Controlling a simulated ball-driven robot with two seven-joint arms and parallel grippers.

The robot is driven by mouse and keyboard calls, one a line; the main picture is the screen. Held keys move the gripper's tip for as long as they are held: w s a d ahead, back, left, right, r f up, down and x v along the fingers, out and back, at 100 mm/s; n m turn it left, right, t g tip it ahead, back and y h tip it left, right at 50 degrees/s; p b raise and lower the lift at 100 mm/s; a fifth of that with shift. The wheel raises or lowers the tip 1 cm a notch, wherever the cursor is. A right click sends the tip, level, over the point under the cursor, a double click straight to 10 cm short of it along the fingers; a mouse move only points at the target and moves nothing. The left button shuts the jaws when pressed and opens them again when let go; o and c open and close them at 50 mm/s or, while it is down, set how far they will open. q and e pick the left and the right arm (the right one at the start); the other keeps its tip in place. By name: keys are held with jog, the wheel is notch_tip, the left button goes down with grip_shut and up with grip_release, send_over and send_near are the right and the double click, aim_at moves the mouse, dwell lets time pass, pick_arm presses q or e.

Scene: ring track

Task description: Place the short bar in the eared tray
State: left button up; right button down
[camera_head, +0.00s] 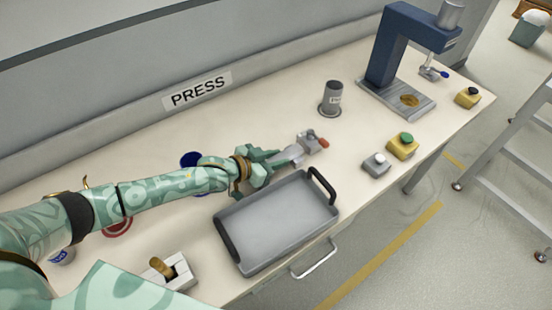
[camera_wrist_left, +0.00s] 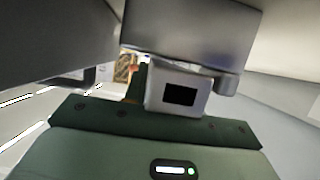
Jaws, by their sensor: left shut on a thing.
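The eared tray (camera_head: 232,262) is a shallow grey tray with a black handle at each end. It lies empty near the table's front edge. My left gripper (camera_head: 282,157) is just behind the tray's far edge, shut on a small grey piece, which I take to be the short bar (camera_head: 291,154). The fingers partly hide the bar. In the left wrist view a grey block (camera_wrist_left: 190,35) fills the top close to the camera; I cannot tell whether it is the bar. My right gripper is not in view.
A clamp with a red tip (camera_head: 312,141) stands just beyond the left gripper. A dark grey cylinder (camera_head: 332,97), a blue press (camera_head: 385,55) and button boxes (camera_head: 402,146) are to the right. A lever box (camera_head: 168,272) is at lower left. A metal handle (camera_head: 316,260) juts out at the front.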

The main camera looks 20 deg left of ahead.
pick_arm(q)
jog(key=shift+f, duration=0.1)
jog(key=shift+f, duration=0.15)
jog(key=o, duration=1)
jog(key=shift+o, duration=0.2)
